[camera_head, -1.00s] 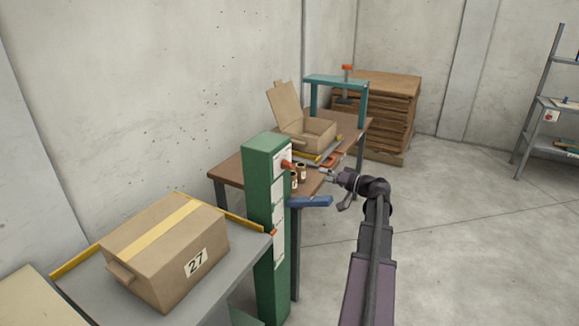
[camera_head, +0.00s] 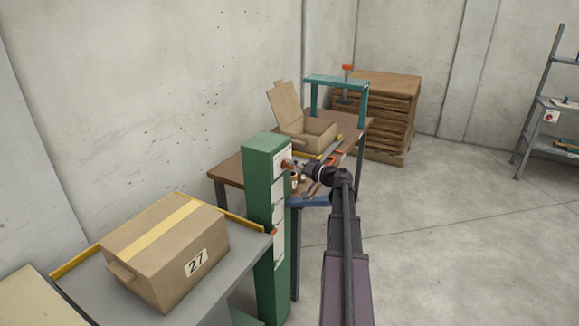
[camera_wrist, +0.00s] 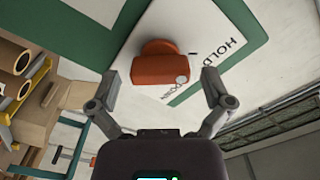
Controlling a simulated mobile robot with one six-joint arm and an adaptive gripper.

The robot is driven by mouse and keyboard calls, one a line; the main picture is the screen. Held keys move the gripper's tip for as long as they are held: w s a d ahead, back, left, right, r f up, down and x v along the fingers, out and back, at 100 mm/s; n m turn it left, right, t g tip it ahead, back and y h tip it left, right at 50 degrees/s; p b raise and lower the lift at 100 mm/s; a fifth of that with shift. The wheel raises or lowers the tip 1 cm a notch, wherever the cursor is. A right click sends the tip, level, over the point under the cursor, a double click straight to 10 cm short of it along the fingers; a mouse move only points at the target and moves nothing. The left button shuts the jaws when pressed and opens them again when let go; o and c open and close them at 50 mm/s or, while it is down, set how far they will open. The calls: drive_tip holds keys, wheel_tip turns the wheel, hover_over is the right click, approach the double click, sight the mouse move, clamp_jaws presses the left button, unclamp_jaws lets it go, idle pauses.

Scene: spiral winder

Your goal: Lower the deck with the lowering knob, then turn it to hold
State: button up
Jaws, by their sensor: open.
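The lowering knob (camera_wrist: 164,72) is orange-red and sits on a white label plate on the green column (camera_head: 266,210). In the wrist view the word HOLD and a second, partly hidden word are printed beside it. In the head view the knob (camera_head: 287,164) shows small near the column's top. My gripper (camera_wrist: 160,82) is open, with one finger on each side of the knob; I cannot tell whether either finger touches it. In the head view my gripper (camera_head: 299,164) is right at the knob. The deck (camera_head: 215,285) is grey and bears a taped carton marked 27.
A brown bench (camera_head: 228,172) stands behind the column with an open carton (camera_head: 315,134) and a teal frame (camera_head: 337,80). A blue part (camera_head: 310,201) lies below my wrist. A brown stack (camera_head: 385,115) stands behind.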

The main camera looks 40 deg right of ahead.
drive_tip(key=shift+w+a, duration=0.2)
drive_tip(key=shift+w, duration=0.2)
drive_tip(key=c, duration=1.1)
drive_tip(key=shift+o, duration=0.2)
